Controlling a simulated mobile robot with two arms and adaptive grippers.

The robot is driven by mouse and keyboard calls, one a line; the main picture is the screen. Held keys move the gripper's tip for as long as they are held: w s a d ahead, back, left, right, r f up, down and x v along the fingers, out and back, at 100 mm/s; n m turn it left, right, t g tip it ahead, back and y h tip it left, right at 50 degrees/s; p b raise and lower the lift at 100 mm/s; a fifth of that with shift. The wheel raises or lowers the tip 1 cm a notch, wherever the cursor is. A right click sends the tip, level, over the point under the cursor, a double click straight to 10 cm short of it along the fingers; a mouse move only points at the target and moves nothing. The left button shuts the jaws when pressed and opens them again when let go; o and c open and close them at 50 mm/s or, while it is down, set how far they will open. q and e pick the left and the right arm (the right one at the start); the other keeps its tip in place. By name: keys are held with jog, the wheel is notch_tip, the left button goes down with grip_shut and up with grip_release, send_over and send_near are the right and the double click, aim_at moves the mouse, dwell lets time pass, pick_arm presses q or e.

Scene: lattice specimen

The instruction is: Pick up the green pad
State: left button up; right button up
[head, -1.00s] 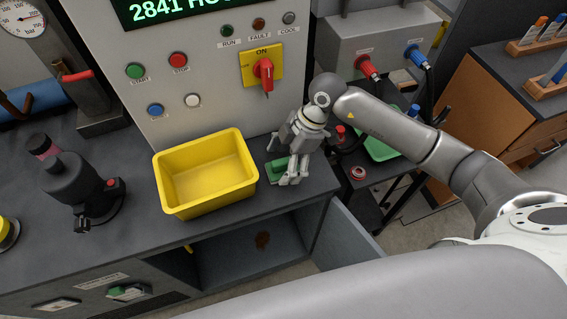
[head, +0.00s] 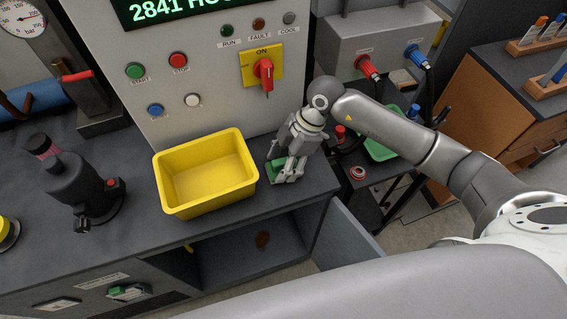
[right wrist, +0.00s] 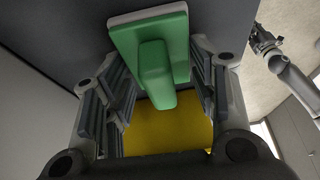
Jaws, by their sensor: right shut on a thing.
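The green pad (head: 276,171) is on the grey bench top, right of the yellow bin, partly hidden behind my right gripper (head: 287,176). In the right wrist view the green pad (right wrist: 178,40) shows as a flat plate with a raised green block and a paler layer along its far edge. My right gripper (right wrist: 160,88) is shut on the pad, its fingers on either side of the block. I cannot tell whether the pad is clear of the bench. What looks like my left gripper (right wrist: 264,40) shows small at the upper right there; its jaws are unclear.
The empty yellow bin (head: 163,180) stands just left of the pad; it also shows in the wrist view (right wrist: 170,128). The control panel with a red switch (head: 265,72) rises behind. An open cabinet door (head: 345,238) is below the bench's right end. A black device (head: 75,185) stands left.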

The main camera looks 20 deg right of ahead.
jog(key=shift+r+b, duration=0.3)
jog(key=shift+r, duration=0.25)
jog(key=s+a+r+b, duration=0.2)
jog(key=s+r+b, duration=0.1)
jog(key=s+r, duration=0.8)
jog(key=s, duration=0.3)
jog(key=shift+r, duration=0.4)
jog(key=shift+w, duration=0.1)
